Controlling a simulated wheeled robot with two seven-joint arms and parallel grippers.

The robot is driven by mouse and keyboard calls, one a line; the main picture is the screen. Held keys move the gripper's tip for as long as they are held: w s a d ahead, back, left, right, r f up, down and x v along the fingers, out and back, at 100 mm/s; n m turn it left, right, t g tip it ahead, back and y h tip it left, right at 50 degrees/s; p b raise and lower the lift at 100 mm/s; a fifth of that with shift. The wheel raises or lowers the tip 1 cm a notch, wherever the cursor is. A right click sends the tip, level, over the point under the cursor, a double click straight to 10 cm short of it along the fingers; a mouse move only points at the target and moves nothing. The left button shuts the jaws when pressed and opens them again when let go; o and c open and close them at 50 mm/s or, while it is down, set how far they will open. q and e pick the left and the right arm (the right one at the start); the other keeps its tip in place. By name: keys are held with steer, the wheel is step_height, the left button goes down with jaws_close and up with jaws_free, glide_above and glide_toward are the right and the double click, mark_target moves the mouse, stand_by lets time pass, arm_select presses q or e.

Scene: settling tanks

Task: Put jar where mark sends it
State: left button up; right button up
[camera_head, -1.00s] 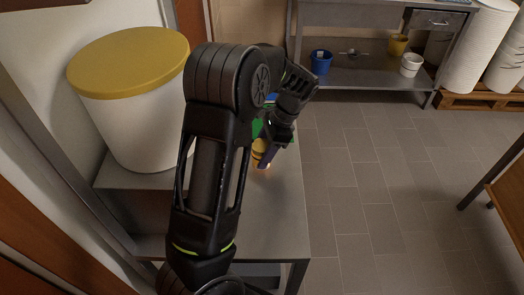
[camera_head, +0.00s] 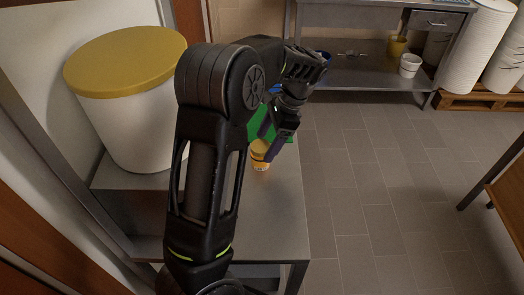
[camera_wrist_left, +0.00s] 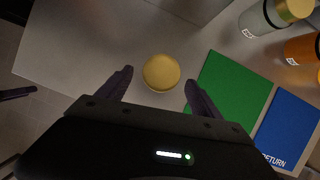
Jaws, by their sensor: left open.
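A small jar with an orange body and a yellow lid (camera_head: 260,166) stands on the steel table near its right edge. From above, its round yellow lid (camera_wrist_left: 161,72) shows in the left wrist view, between and a little beyond my fingertips. My left gripper (camera_head: 265,148) is open just above and beside the jar; it also shows in the left wrist view (camera_wrist_left: 158,82). A green mat (camera_wrist_left: 230,85) lies to the right of the jar, and a blue mat (camera_wrist_left: 287,130) with the letters "ETURN" lies beside it. I cannot see any mark on the jar. My right gripper is out of view.
A grey-green jar (camera_wrist_left: 262,20) and an orange jar (camera_wrist_left: 303,48), both with labels, stand beyond the mats. A large white bin with a yellow lid (camera_head: 125,62) stands at the left. Bare table (camera_head: 275,225) lies in front of the jar.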

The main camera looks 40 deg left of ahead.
arm_select(q)
steer(key=shift+v, duration=1.1)
steer(key=p+v, duration=0.4)
steer(key=v, duration=0.1)
steer(key=shift+r, duration=0.25)
steer(key=shift+f, duration=0.1)
steer(key=shift+c, duration=0.2)
